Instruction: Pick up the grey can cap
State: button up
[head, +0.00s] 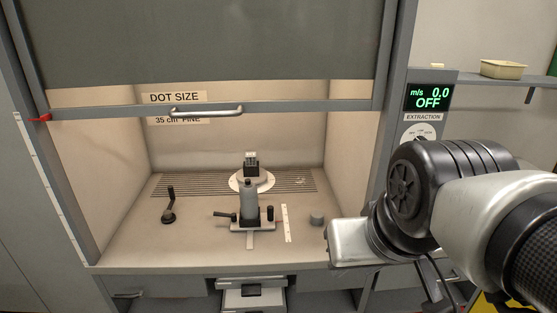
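A small grey cylinder (317,219), which looks like the grey can cap, stands on the fume hood floor at the right, just left of my arm's silver part. A grey can (249,200) stands upright in a dark clamp-like holder (252,223) near the middle of the hood floor. My arm reaches in from the right edge, in front of the hood's right side. Its gripper fingers do not show, so nothing can be seen of what they hold.
The hood sash (210,105) is raised, with a metal handle (206,111) across the opening. A round white dial (251,182) sits behind the can. A white ruler strip (287,223) lies left of the cylinder. A tray (503,69) sits on the right shelf.

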aim_at(317, 217)
jog(key=i+l+z, duration=0.1)
jog(key=i+z, duration=0.4)
jog(key=z, duration=0.2)
jog(key=i+z, duration=0.35)
jog(key=k, duration=0.1)
